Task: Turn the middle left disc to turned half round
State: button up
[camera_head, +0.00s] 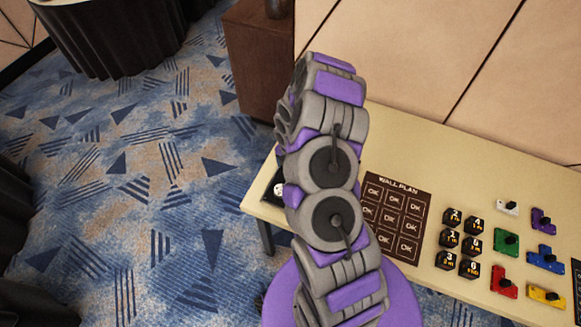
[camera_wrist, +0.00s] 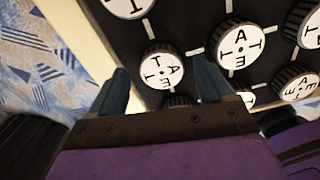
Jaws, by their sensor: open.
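In the wrist view, a black panel (camera_wrist: 190,20) carries several round discs with white lettered faces and black ridged rims. One disc (camera_wrist: 162,72) lies between the two fingers of my gripper (camera_wrist: 163,84), lettering tilted; I cannot tell whether the fingers touch it. Another disc (camera_wrist: 240,46) is to its right, and one (camera_wrist: 130,5) is cut off at the top. I cannot tell for sure which is the middle left disc. My gripper is open. In the head view my arm hides most of the panel; one white disc (camera_head: 279,188) shows at its left.
White lines link discs on the panel. On the table (camera_head: 420,140) lie a brown wall plan card (camera_head: 397,215), black numbered cubes (camera_head: 462,243) and coloured knobbed pieces (camera_head: 507,240) to the right. A brown cabinet (camera_head: 255,60) stands behind. Carpet is open at left.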

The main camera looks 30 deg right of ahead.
notch_tip(320, 180, up, 16)
jog(key=p, duration=0.2)
jog(key=shift+r, duration=0.15)
dwell(0.5)
